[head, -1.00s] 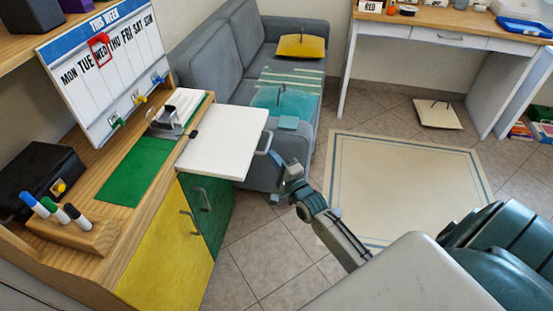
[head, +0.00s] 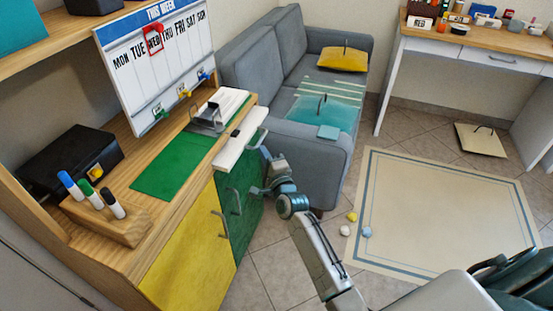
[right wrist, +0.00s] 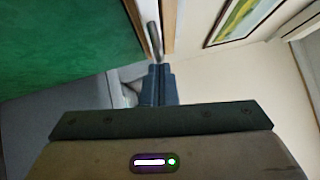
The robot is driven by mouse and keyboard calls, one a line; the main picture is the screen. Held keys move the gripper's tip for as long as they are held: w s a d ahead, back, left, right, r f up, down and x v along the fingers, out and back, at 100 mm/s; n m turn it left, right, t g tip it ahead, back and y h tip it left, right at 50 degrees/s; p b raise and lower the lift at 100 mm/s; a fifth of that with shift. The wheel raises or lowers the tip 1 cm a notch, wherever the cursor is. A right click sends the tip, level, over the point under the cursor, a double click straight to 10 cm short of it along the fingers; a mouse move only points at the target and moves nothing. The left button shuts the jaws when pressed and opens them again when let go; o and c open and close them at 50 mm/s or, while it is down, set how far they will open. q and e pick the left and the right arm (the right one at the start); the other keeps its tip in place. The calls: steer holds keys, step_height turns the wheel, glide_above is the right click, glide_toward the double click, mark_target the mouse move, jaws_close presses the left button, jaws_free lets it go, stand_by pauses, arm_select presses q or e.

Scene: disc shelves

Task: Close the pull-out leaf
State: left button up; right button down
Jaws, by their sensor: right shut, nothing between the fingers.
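The handle also shows in the right wrist view (right wrist: 154,42), just ahead of the fingers. My right gripper (head: 265,153) is shut and empty, its tips at or very close to the leaf's handle edge. I cannot tell if they touch. Its closed fingers show in the right wrist view (right wrist: 159,84). My left gripper is not in view.
On the cabinet top are a green mat (head: 175,165), a pen block (head: 108,218), a black box (head: 70,160) and a weekday board (head: 155,65). A grey sofa (head: 317,150) stands close behind the leaf. Small balls (head: 351,217) lie on the floor near a beige rug (head: 440,210).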

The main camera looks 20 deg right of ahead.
mark_target(249, 148)
steer(key=w+a, duration=0.3)
steer(key=shift+w+a, duration=0.15)
steer(key=shift+a, duration=0.15)
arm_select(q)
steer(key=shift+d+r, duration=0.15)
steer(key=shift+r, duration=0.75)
arm_select(e)
steer(key=shift+r, duration=0.15)
steer(key=shift+w+r, duration=0.1)
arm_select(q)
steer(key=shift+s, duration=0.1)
